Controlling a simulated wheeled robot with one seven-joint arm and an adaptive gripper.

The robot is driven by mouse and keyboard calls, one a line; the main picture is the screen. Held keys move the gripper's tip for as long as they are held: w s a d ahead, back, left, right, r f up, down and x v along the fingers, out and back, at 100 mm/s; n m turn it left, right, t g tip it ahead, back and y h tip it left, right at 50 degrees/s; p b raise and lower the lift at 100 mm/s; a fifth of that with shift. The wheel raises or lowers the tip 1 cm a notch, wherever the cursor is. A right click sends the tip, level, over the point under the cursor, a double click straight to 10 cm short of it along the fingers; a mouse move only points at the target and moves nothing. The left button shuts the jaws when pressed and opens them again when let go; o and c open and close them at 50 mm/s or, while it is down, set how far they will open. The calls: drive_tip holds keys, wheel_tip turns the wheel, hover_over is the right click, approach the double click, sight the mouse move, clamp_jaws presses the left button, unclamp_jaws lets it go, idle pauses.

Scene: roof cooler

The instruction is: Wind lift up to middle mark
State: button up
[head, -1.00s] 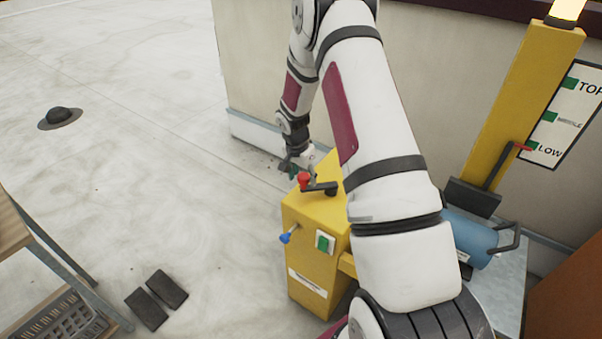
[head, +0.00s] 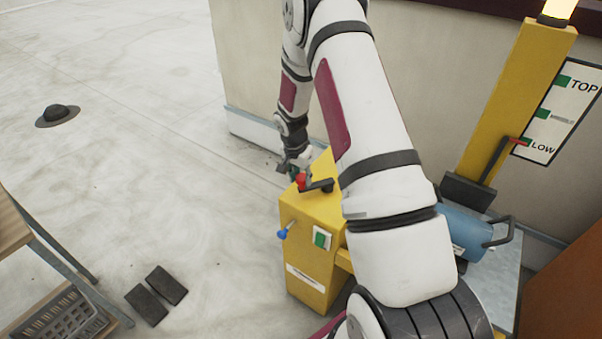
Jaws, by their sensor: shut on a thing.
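The yellow winch box (head: 310,245) stands on the floor in the middle of the head view. A dark crank arm (head: 322,186) with a red knob (head: 301,182) is on its top, the knob towards the left. My gripper (head: 296,173) is at the knob and shut on it; the fingers are small and partly hidden. The lift's yellow mast (head: 515,95) stands at the right. A red pointer (head: 522,141) on the lift carriage is close to the LOW mark (head: 528,146), below the middle mark (head: 543,114) and the TOP mark (head: 563,81).
A blue cylinder (head: 465,232) with a dark handle sits on the lift. The box front has a blue-knobbed lever (head: 283,234) and a green switch (head: 322,238). A bench with a grey basket (head: 70,315) stands at lower left. Dark pads (head: 147,305) lie on open floor.

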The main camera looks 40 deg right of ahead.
drive_tip(key=shift+s+f, duration=0.1)
drive_tip(key=shift+s, duration=0.3)
